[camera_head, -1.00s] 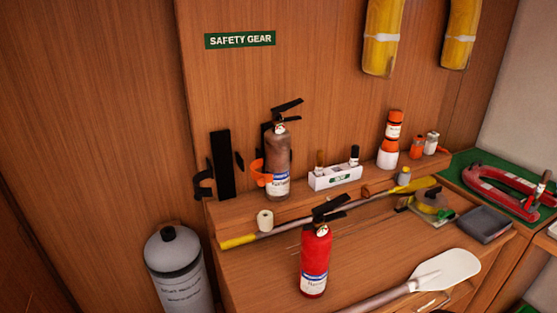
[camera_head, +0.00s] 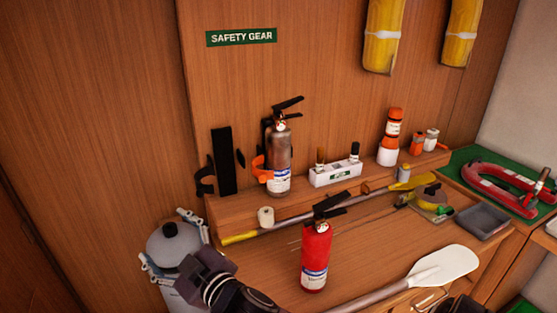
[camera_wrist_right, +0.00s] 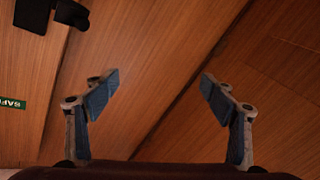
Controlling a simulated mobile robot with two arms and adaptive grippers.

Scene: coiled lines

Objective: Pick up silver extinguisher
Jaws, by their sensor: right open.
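The silver extinguisher (camera_head: 279,163) stands upright on the raised back shelf. My right gripper (camera_head: 161,235) is open in the head view, at the lower left, in front of a grey tank and well left of and below the extinguisher. In the right wrist view the two fingers (camera_wrist_right: 160,84) are spread apart with only wood panelling between them. The extinguisher cannot be made out in that view. My left gripper is not seen.
A red extinguisher (camera_head: 316,257) stands on the lower bench, in front of the silver one. A yellow-ended pole (camera_head: 335,213) lies along the shelf front. A white box (camera_head: 335,174) is right of the silver extinguisher, and a black bracket (camera_head: 222,162) is left. The grey tank (camera_head: 172,245) is at left.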

